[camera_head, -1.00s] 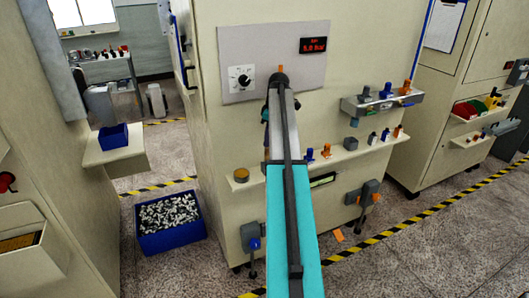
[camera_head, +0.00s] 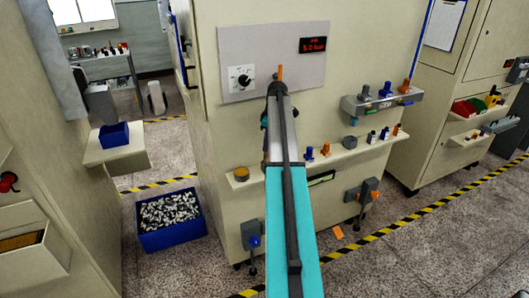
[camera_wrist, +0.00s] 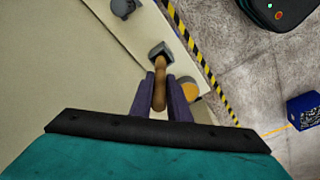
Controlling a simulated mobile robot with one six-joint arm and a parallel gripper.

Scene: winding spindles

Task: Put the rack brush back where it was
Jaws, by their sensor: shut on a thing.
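The rack brush (camera_wrist: 159,92) shows in the wrist view as a tan, rounded wooden handle. My gripper (camera_wrist: 160,78) is shut on it, with a dark purple finger on each side. The brush's far end lines up with the dark opening of a small square grey holder (camera_wrist: 153,50) on the cream shelf. I cannot tell whether that end is inside the opening or above it. The bristles are not visible.
A round yellow-orange piece (camera_head: 241,174) sits on the shelf (camera_head: 338,157) near the holder. Blue and orange spindles (camera_head: 325,150) stand farther right. A knob panel (camera_head: 240,78) is above. A blue bin of metal parts (camera_head: 172,218) stands on the floor at left.

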